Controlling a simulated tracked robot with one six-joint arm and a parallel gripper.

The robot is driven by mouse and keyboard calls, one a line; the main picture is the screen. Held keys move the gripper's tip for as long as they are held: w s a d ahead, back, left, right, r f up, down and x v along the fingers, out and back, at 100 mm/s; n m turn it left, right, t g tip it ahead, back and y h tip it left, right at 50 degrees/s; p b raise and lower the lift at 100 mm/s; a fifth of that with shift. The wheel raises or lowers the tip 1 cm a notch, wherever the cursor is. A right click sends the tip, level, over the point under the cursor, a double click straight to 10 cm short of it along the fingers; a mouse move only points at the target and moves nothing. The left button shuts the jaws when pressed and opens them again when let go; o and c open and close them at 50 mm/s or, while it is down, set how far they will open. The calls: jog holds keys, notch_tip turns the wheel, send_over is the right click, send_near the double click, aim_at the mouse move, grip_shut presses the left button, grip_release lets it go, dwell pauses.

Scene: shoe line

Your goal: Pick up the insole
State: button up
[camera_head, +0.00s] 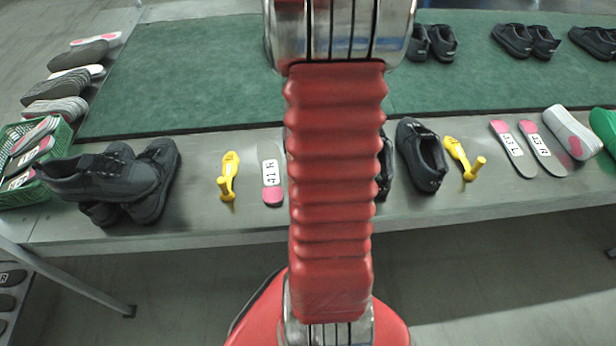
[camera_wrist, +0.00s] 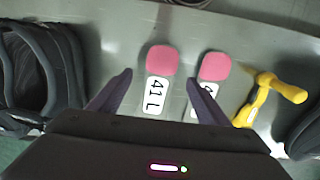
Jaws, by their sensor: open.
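In the wrist view, two grey insoles with pink heels and white labels lie side by side on the metal bench. The insole marked 41 L (camera_wrist: 163,61) lies between the fingers of my gripper (camera_wrist: 159,79), which is open and above it, with no contact visible. The other insole (camera_wrist: 215,67) is to the right, its label partly covered by the right finger. The lower ends of both are hidden by my gripper body. In the head view, the 41 R insole (camera_head: 272,196) shows left of my arm. The 41 L insole and my gripper are hidden there.
A yellow tool (camera_wrist: 255,103) and dark shoes (camera_wrist: 38,75) flank the insoles. In the head view, black shoes (camera_head: 420,157), another yellow tool (camera_head: 457,156), more insoles (camera_head: 512,149) and a green crate (camera_head: 62,135) stand along the bench (camera_head: 225,222). A green mat (camera_head: 190,80) lies behind.

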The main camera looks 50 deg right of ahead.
jog(key=shift+f, duration=0.25)
jog(key=f, duration=0.3)
jog(key=shift+s+a+f, duration=0.15)
jog(key=shift+a+f, duration=0.1)
jog(key=shift+f, duration=0.8)
jog(key=shift+c, duration=0.7)
jog(key=c, duration=1)
jog(key=shift+r, duration=0.1)
jog(key=shift+r, duration=4.95)
